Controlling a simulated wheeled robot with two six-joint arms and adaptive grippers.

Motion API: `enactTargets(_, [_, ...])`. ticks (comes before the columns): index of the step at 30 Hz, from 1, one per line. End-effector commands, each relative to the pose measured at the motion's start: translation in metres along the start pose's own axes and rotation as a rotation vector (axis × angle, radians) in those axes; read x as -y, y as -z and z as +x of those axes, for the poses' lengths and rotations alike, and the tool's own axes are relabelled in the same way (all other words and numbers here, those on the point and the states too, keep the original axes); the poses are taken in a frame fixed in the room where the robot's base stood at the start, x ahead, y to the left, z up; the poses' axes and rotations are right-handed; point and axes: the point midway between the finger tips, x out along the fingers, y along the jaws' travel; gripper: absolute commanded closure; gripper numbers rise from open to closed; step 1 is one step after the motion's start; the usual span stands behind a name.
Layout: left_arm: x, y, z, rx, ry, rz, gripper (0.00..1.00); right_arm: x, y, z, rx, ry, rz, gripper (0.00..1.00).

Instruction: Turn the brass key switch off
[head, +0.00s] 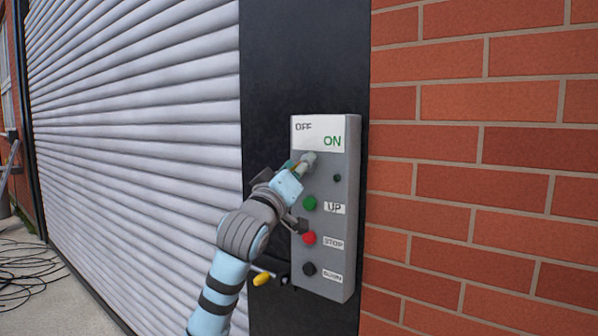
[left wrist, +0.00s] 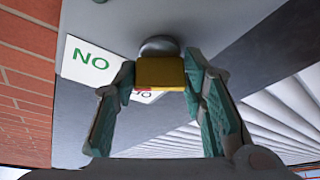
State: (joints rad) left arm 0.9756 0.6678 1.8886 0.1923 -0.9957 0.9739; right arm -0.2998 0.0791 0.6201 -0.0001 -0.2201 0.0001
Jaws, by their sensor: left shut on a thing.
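The grey control box (head: 348,200) hangs on a dark post, with a white label (head: 319,134) reading OFF at left and ON in green at right. In the left wrist view, the brass key (left wrist: 160,73) stands out from a round silver lock (left wrist: 158,47); the label (left wrist: 90,62) appears upside down there. My left gripper (left wrist: 160,80) has one finger on each side of the key and is shut on it. In the head view, my left gripper (head: 300,167) is at the lock just below the label and mostly hides the key. My right gripper is out of view.
Below the lock are a green UP button (head: 310,203), a red STOP button (head: 309,238) and a black lower button (head: 309,269). My forearm passes close to them. A ribbed shutter (head: 130,130) is at left, a brick wall (head: 480,170) at right.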

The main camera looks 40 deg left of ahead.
Motion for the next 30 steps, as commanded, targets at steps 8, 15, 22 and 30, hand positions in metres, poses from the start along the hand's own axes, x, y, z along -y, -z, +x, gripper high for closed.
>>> enactTargets(8, [-0.0031,0.0016,0.0003,-0.002,0.096,-0.243,0.9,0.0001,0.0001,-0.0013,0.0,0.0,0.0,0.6])
enactTargets(15, [-0.0041,0.0021,0.0006,-0.001,0.184,-0.452,0.9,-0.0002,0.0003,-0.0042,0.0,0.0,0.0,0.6])
enactTargets(22, [-0.0046,0.0023,0.0008,-0.001,0.264,-0.643,0.9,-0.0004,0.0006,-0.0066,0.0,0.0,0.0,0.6])
enactTargets(30, [-0.0048,0.0027,0.0009,-0.001,0.334,-0.811,0.9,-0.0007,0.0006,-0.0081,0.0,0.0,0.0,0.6])
